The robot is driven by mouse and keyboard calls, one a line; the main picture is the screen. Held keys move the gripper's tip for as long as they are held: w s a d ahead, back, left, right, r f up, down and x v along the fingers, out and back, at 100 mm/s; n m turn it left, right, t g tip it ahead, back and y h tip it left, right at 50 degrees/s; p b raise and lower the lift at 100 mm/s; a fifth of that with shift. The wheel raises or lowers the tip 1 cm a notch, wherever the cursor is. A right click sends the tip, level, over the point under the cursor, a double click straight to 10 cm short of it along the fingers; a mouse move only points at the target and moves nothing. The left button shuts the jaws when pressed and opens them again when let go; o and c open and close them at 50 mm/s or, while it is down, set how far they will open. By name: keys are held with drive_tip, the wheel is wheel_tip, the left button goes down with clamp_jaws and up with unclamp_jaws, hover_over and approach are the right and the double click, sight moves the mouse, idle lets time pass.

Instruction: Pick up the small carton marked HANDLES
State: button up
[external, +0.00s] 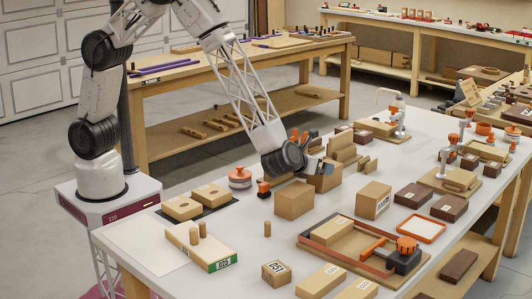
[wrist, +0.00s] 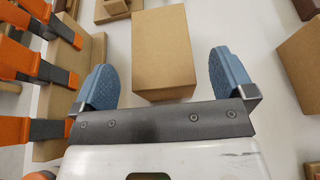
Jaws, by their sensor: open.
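My gripper (external: 315,164) is over the middle of the white bench. In the wrist view my gripper (wrist: 165,80) is open, with one blue finger on each side of a plain brown carton (wrist: 164,48). Small gaps show between the fingers and the carton, so it is not clamped. In the external view a brown carton (external: 326,180) sits just under my gripper, partly hidden by it. I cannot read HANDLES on any carton; the faces in the wrist view show no lettering.
Orange-handled tools (wrist: 35,65) stand close left of the fingers in the wrist view. Another carton (wrist: 302,65) is at the right. In the external view, a larger carton (external: 294,201) and a labelled carton (external: 373,200) stand nearby, with a wooden tray (external: 340,255) in front.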

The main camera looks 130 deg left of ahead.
drive_tip(key=shift+x, duration=2.05)
drive_tip(key=shift+f, duration=0.2)
drive_tip(key=c, duration=1.2)
wheel_tip(320, 180, up, 10)
